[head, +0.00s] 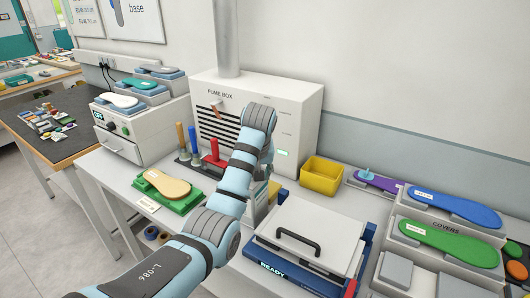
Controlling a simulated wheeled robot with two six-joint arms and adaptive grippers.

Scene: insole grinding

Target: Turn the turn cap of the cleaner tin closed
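My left arm comes in from the lower left and reaches over the white bench in front of the fume box (300,105). Its wrist bends downward there, and my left gripper is mostly or wholly hidden behind my own forearm. I cannot make out its fingertips or what they touch. The cleaner tin and its turn cap cannot be made out. A grey, upright shape and a bit of yellow show just right of the forearm, too covered to name. My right gripper is not in view.
A green block with a tan insole (167,184) and upright coloured handles (193,141) stand left of my arm. Right are a yellow bin (321,175), a press marked READY (306,236) with a black handle, and trays of coloured insoles (450,242).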

